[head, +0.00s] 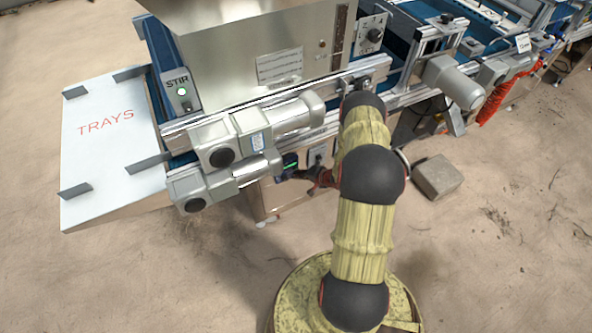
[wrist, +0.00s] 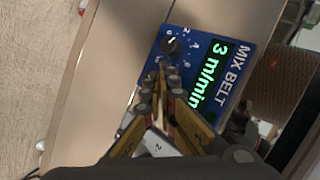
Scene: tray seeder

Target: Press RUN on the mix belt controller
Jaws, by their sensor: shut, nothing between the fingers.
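The blue mix belt controller (wrist: 233,62) fills the upper middle of the wrist view, turned on its side. It is lettered MIX BELT, and its green display (wrist: 207,75) reads 3 m/min. A black knob (wrist: 171,45) sits near its upper left corner. In the head view the controller (head: 290,160) is small, under the motors, with a green glow. My gripper (wrist: 162,80) is shut and empty, its fingertips over the controller's face, beside the display and below the knob. Whether they touch is unclear. The fingers hide part of the face, and I cannot read a RUN label.
Two grey motors (head: 222,142) jut out above the controller. A grey box with a knob (head: 317,155) is beside it. A STIR switch box (head: 181,92) and a white TRAYS shelf (head: 106,160) are at left. A concrete block (head: 437,177) lies on the floor at right.

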